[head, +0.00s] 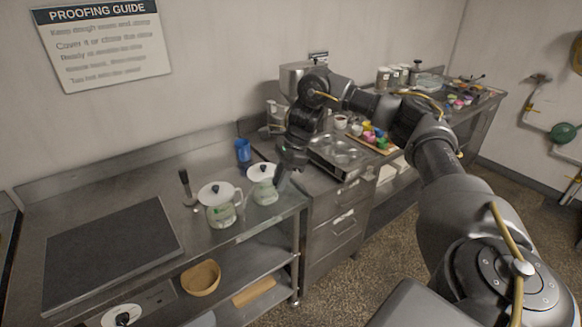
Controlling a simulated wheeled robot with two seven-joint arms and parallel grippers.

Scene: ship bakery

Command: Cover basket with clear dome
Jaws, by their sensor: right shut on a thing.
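A round tan bowl-shaped basket (201,279) sits on the shelf below the left counter, its open top up. I cannot clearly make out a clear dome; a pale, glassy thing (430,82) on the far counter is too small to tell. My right gripper (281,180) is at the right side of the right lidded pot (264,190), at the counter's right end. It appears shut on that pot's handle side; the fingers hide the exact contact. The pot looks upright. My left gripper is not in view.
Another lidded pot (221,210), a blue cup (243,151) and a dark-handled tool (186,187) stand on the steel counter. A dark mat (112,252) lies at left.

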